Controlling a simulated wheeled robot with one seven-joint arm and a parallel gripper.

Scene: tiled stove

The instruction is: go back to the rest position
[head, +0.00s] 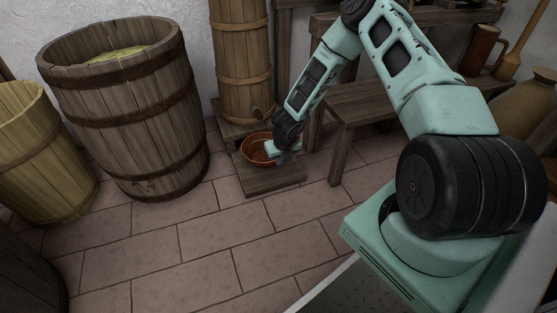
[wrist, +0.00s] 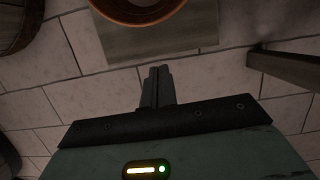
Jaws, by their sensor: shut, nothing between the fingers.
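My gripper (head: 283,157) is at the end of my outstretched arm, low by the front right of a reddish-brown bowl (head: 256,149). The bowl stands on a low wooden step (head: 268,181). In the wrist view the gripper's fingers (wrist: 158,72) are together with nothing between them, and the bowl (wrist: 138,14) shows beyond them at the top edge. A gap shows between fingertips and bowl there. In the head view the gripper overlaps the bowl's right side.
A tall wooden cask (head: 241,60) stands behind the bowl. A large barrel (head: 132,115) and a smaller tub (head: 38,150) are at the left. A wooden bench (head: 372,103) stands close to the right of my forearm. The tiled floor (head: 185,240) in front is clear.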

